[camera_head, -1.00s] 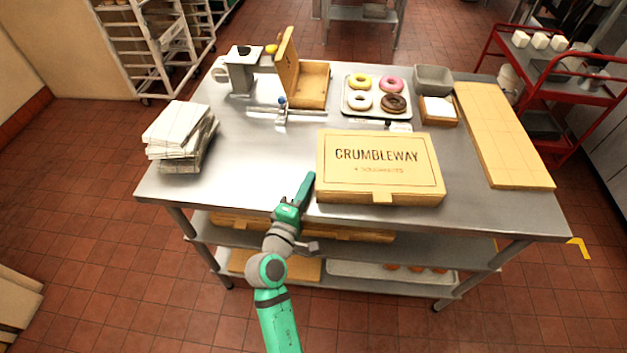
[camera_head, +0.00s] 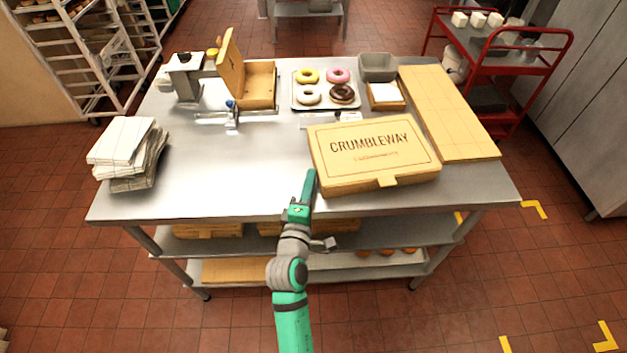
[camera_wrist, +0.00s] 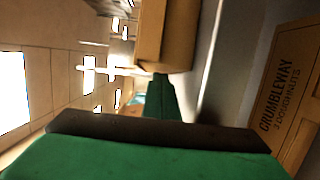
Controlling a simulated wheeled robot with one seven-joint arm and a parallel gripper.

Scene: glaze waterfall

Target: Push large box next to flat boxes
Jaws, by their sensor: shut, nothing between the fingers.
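The large box (camera_head: 374,152) is a closed yellow-brown carton marked CRUMBLEWAY, lying on the steel table and turned at a slight angle. The flat boxes (camera_head: 447,115) are a long, low, tan stack at the table's right side. The large box's right side lies close along their left edge; I cannot tell whether they touch. My gripper (camera_head: 309,178) is shut and empty, at the table's front edge beside the large box's left side. In the wrist view, my green gripper (camera_wrist: 162,82) points at the brown box side (camera_wrist: 166,35); contact is unclear.
A tray of doughnuts (camera_head: 325,101), a grey bin (camera_head: 378,66) and an open box (camera_head: 262,84) stand behind. A paper stack (camera_head: 127,152) lies at left. A lettered box (camera_wrist: 292,95) shows in the wrist view. The table's middle left is clear.

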